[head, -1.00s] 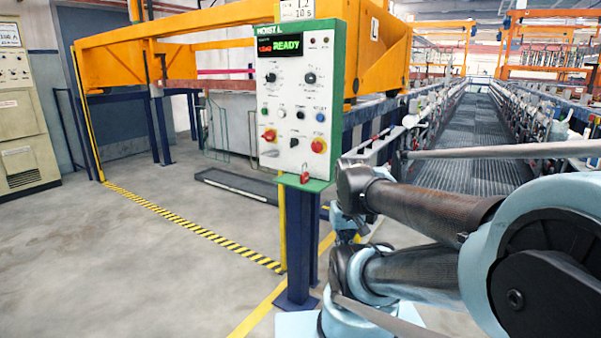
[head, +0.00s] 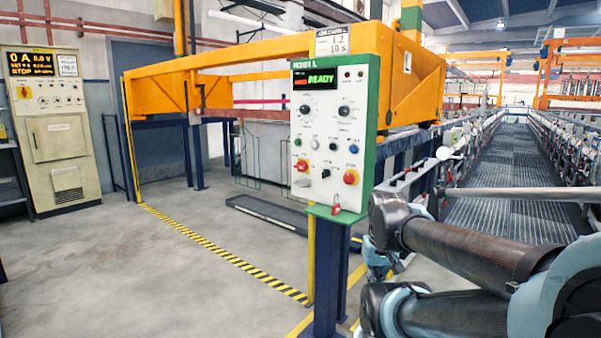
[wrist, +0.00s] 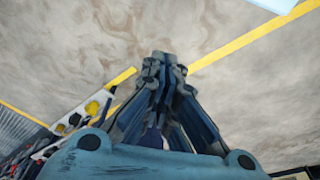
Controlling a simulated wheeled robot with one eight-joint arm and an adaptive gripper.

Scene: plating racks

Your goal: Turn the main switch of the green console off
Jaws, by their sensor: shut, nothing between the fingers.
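The green console (head: 383,110) stands on a dark blue post in the middle of the head view, with a white panel facing me. Its display shows READY in green. My gripper (wrist: 163,62) is shut and empty in the wrist view, above bare floor and away from the console. In the head view my arm is right of the console.
A beige cabinet (head: 60,140) with a lit display stands at far left. An orange frame (head: 240,62) is behind the console. A grated walkway (head: 487,170) runs back at right. The grey floor (head: 180,285) left of the console is open, crossed by a yellow-black stripe.

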